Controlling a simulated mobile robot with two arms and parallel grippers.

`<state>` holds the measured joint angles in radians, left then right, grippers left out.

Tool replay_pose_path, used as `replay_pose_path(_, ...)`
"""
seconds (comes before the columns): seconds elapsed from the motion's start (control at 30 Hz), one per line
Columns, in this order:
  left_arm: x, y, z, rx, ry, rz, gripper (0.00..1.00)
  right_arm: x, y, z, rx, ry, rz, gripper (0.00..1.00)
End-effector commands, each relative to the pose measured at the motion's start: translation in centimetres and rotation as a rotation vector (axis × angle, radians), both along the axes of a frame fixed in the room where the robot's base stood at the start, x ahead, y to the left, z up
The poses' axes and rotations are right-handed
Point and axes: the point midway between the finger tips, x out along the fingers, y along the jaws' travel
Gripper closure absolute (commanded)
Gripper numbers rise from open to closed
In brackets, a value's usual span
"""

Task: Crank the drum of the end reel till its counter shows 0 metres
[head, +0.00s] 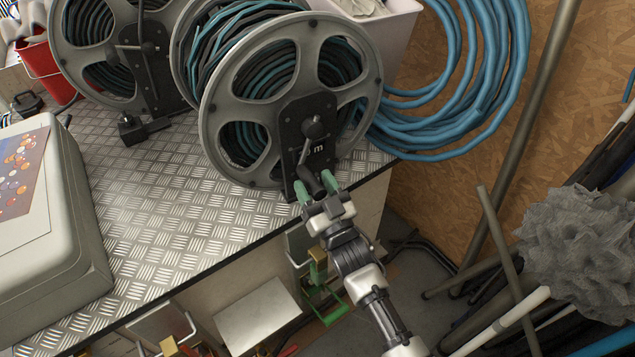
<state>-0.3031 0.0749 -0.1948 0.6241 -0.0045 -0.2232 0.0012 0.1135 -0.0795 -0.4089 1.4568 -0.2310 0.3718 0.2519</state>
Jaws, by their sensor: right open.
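The end reel (222,104) stands at the right end of the metal bench, wound with blue and black hose. Its dark front plate (320,112) carries the hub, the crank (304,152) and a counter (318,149). The letter "m" shows on the counter; I cannot read a number, and the crank arm crosses in front of that area. The crank hangs down, with its dark handle (312,183) at the lower end. My right gripper (317,187) is open, its green-tipped fingers on either side of the handle; contact cannot be told. My left gripper is out of view.
A second reel (66,50) stands to the left on the checker-plate bench (165,190). A pale case (75,190) sits at the bench's left. Blue hose coils (470,120) hang on the board wall. Pipes and a grey shaggy bundle (585,250) fill the right side.

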Motion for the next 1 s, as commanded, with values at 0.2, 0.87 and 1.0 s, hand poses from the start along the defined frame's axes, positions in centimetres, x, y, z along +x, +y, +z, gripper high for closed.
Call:
replay_pose_path(0.2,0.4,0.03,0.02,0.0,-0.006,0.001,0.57,0.01,0.36,0.25,-0.003,-0.003,0.0,0.45)
replay_pose_path(0.87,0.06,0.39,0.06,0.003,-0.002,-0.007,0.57,0.09,0.26,0.42,0.0,-0.003,-0.001,1.0)
replay_pose_path(1.0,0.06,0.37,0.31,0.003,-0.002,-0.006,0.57,0.09,-0.09,0.56,0.013,0.004,-0.001,1.0)
